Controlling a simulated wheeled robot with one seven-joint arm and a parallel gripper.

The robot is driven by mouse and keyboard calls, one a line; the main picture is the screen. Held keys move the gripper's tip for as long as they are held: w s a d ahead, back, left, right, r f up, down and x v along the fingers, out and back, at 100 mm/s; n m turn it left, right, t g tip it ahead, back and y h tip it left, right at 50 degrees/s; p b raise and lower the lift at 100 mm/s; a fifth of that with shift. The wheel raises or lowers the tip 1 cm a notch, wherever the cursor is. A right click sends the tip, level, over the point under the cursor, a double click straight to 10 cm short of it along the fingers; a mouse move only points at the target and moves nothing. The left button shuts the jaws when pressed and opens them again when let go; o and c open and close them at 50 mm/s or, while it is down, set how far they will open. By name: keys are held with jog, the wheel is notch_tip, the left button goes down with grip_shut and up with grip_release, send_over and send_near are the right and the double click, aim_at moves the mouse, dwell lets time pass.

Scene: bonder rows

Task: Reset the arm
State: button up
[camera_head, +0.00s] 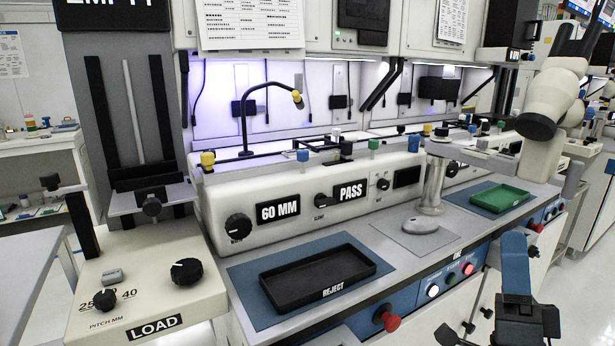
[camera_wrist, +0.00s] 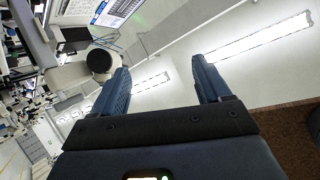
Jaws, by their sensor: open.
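My gripper (camera_wrist: 160,65) fills the lower middle of the wrist view. Its two blue fingers stand well apart, with nothing between them. Beyond them are a pale ceiling and long lights, so the fingers point upward. In the head view my gripper (camera_head: 518,240) shows at the lower right as blue finger parts above a black body, in front of the bench's front side. It is apart from the trays on the bench. Much of my arm's run is out of view or unclear.
A black REJECT tray (camera_head: 350,294) lies on a blue mat, and a green tray (camera_head: 520,193) lies further right. A grey rounded piece (camera_head: 420,226) sits between them. A LOAD unit (camera_head: 130,290) with knobs stands at left. Buttons (camera_head: 467,268) line the bench front near my gripper.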

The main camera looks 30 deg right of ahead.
jog(key=s+a+f+n+g+y, duration=0.4)
jog(key=s+a+f+n+y, duration=0.3)
jog(key=s+a+n+y, duration=0.1)
jog(key=s+a+f+n+g+y+p, duration=0.1)
jog(key=s+a+f+n+g+y, duration=0.4)
jog(key=s+a+n, duration=0.6)
notch_tip(320, 180, down, 2)
jog(key=s+a+y, duration=0.2)
jog(key=y, duration=0.1)
jog(key=shift+s+f+y+p, duration=0.2)
jog(key=shift+y+p, duration=0.1)
jog(key=shift+c, duration=0.3)
